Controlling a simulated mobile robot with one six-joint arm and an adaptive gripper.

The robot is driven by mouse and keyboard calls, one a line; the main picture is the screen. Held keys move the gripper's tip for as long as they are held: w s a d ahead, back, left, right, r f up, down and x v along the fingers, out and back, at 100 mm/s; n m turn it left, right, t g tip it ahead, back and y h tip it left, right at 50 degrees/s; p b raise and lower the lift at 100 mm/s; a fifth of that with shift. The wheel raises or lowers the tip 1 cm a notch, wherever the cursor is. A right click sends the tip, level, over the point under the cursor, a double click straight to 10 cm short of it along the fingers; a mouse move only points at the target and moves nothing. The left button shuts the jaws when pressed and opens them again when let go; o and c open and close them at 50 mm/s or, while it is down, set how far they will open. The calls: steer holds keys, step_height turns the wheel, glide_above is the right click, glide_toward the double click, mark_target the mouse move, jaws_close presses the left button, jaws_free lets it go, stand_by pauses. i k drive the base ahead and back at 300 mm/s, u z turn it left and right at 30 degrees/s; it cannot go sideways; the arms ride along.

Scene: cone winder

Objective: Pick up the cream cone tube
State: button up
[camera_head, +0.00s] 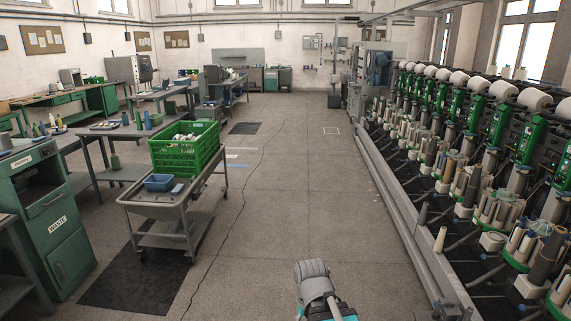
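A cream cone tube (440,239) stands upright, narrow end up, at the front edge of the winding machine on the right. A darker grey tube stands just behind it. Other cream tubes (516,240) sit in groups further up the machine, partly hidden by one another. Part of my own arm, grey with teal, shows at the bottom centre, well left of the cone tube. No gripper fingers can be made out.
The winding machine (390,200) runs along the right behind a long grey rail. A green waste cabinet (70,255) is at far left. The middle aisle (290,190) is clear.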

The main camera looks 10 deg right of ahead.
mark_target(438, 248)
steer(key=z, duration=0.05)
steer(key=i, duration=1.6)
steer(key=z, duration=0.5)
steer(key=i, duration=0.8)
steer(key=z, duration=0.55)
steer(key=i, duration=0.8)
steer(key=z, duration=0.55)
steer(key=i, duration=0.7)
steer(key=z, duration=0.35)
